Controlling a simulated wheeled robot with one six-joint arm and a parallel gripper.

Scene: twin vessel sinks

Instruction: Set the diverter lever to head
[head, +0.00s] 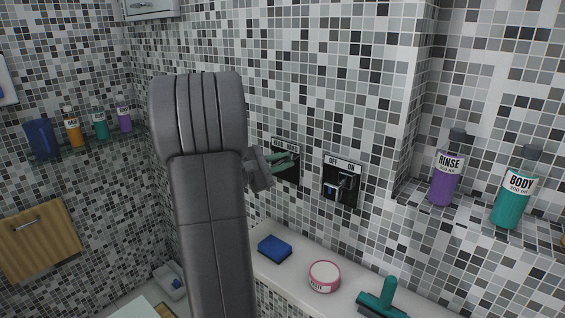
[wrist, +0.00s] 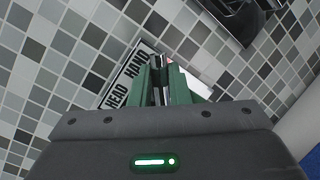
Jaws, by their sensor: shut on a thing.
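The diverter plate (head: 293,176) is a dark square on the tiled wall, partly hidden behind my gripper. Its white label (wrist: 124,76) reads HEAD and HAND in the wrist view. My gripper (head: 288,160) has green fingers and reaches to this plate. In the wrist view my gripper (wrist: 160,72) is shut on the diverter lever (wrist: 158,63), a dark, shiny piece between the fingertips. Most of the lever is hidden by the fingers, so I cannot tell which side it points to.
An OFF/ON plate (head: 343,182) with its own lever is close at the right. Below are a blue sponge (head: 274,248), a round tub (head: 324,276) and a teal squeegee (head: 384,300) on a ledge. RINSE (head: 446,178) and BODY (head: 512,200) bottles stand on the right shelf.

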